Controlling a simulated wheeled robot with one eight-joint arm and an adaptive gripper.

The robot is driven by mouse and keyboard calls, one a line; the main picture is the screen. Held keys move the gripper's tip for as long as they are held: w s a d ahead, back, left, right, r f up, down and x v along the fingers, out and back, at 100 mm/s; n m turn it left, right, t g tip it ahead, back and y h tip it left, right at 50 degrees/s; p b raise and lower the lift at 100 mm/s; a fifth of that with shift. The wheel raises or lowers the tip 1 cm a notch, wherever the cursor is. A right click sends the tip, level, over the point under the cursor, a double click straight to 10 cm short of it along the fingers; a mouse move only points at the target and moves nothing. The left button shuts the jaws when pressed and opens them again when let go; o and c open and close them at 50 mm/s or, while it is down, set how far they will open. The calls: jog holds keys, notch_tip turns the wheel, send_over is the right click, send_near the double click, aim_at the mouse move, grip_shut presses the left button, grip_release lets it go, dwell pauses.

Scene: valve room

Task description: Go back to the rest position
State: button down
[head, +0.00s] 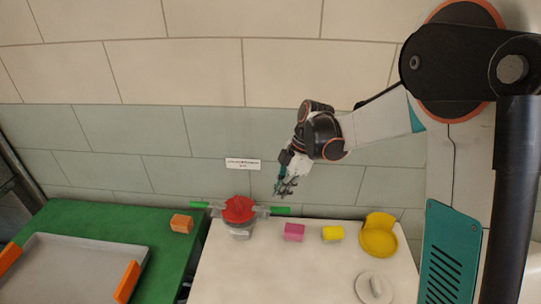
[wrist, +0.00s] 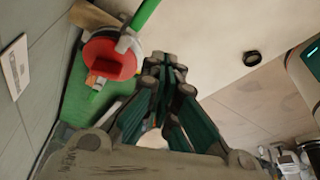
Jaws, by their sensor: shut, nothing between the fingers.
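My gripper (head: 284,189) is in the air in front of the tiled wall, above the white table (head: 270,275) in the head view. Its fingers are together with nothing between them. In the wrist view the closed fingertips (wrist: 166,68) point up the picture. A red valve (head: 238,209) with green-ended handles (head: 279,211) stands at the table's left, below and left of my gripper and apart from it. The red valve also shows in the wrist view (wrist: 112,60), left of the fingers, with a green handle (wrist: 143,14) partly cut off.
A pink block (head: 293,232), a yellow block (head: 333,233), a yellow bowl-like piece (head: 378,241) and a whitish round lid (head: 374,288) are on the white table. The green table (head: 90,222) holds an orange block (head: 181,223) and a grey tray (head: 75,270) with orange handles. A label (head: 243,163) is on the wall.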

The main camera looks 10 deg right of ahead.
jog(key=s+d+r+m+t+h, duration=0.2)
jog(key=s+d+r+m+t, duration=0.15)
jog(key=s+r+m, duration=0.6)
jog(key=s+d+r+m+t+h, duration=0.1)
jog(key=s+d+m+t, duration=0.3)
jog(key=s+m, duration=0.7)
jog(key=shift+s+d+r+h, duration=0.4)
jog(key=shift+s+d+r, duration=0.3)
jog(key=shift+s, duration=0.4)
